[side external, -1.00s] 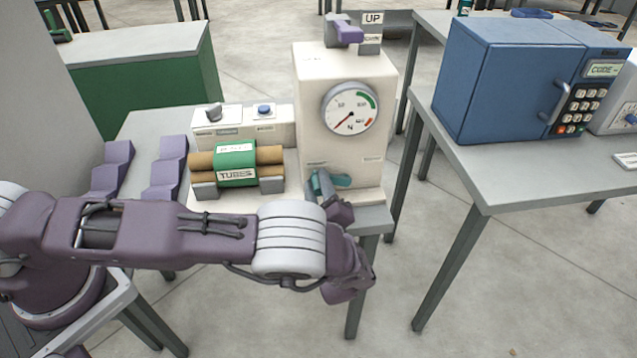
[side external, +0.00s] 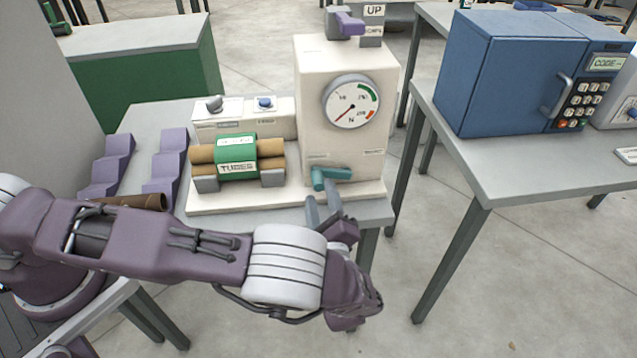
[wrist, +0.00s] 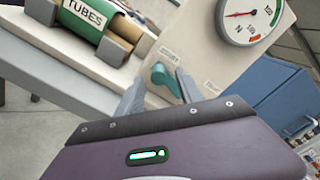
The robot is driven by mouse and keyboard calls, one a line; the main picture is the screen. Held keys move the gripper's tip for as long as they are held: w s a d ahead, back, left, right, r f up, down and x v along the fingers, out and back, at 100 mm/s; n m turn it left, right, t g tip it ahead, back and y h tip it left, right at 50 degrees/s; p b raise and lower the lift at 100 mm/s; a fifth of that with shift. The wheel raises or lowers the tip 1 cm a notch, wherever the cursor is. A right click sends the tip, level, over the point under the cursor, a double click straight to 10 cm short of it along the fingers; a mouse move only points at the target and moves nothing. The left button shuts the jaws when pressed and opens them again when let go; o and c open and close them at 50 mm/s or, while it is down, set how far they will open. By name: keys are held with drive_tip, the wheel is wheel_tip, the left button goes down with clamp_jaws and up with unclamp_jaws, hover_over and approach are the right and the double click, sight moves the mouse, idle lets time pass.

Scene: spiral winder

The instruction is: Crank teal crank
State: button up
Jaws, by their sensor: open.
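The teal crank (side external: 330,178) is on the lower front of the cream winder machine (side external: 318,110), and its handle lies roughly sideways. It also shows in the wrist view (wrist: 160,76), between and beyond my fingertips. My gripper (side external: 324,208) is open and empty, just in front of and below the crank, with a visible gap in the side view. In the wrist view my two grey fingers (wrist: 158,92) stand apart on either side of the crank. The round dial (side external: 352,102) above the crank has its red needle toward the lower left.
Brown tubes (side external: 202,155) with a green "TUBES" band rest on holders left of the machine. A purple lever (side external: 349,24) is on top by an "UP" sign. A brown tube (side external: 135,201) lies near purple racks (side external: 168,165). A blue box with a keypad (side external: 510,75) stands right.

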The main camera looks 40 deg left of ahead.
drive_tip(key=shift+v, duration=0.85)
drive_tip(key=shift+c, duration=1.1)
drive_tip(key=m, duration=0.2)
drive_tip(key=s+f+m, duration=0.1)
drive_tip(key=m, duration=0.1)
drive_tip(key=s+f+m+t, duration=0.1)
drive_tip(key=m, duration=0.1)
drive_tip(key=shift+m, duration=0.3)
clamp_jaws()
drive_tip(key=s+f+m+t+h, duration=0.1)
drive_tip(key=s+f+m+t, duration=0.25)
drive_tip(key=m, duration=0.85)
drive_tip(key=shift+g, duration=0.45)
drive_tip(key=x, duration=0.9)
drive_tip(key=shift+w+r, duration=0.3)
drive_tip(key=shift+r, duration=0.15)
